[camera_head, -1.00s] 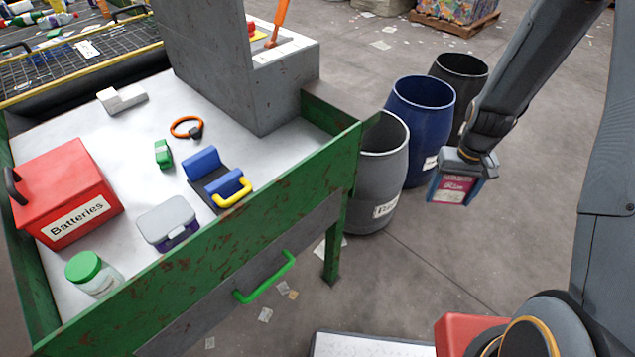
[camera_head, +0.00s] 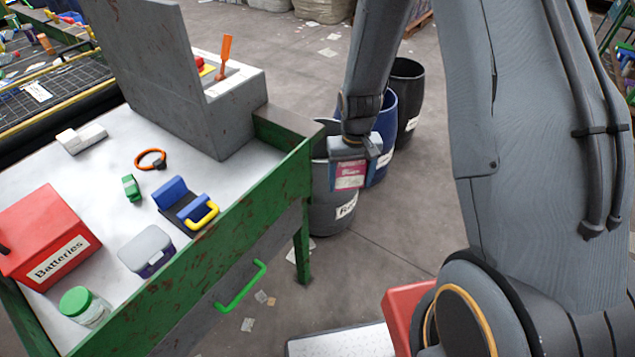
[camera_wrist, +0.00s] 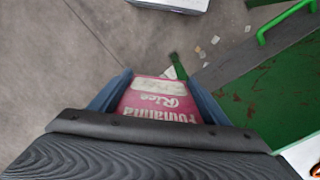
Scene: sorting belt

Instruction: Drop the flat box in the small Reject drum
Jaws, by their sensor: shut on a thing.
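My gripper (camera_head: 350,160) is shut on the flat box (camera_head: 349,177), a pink-red carton.
A blue drum (camera_head: 384,150) and a black drum (camera_head: 408,100) stand behind the grey one. The green-edged table (camera_head: 235,185) at left carries a red Batteries box (camera_head: 47,235), a jar, a lidded tub and tools. Open floor lies to the right of the drums.

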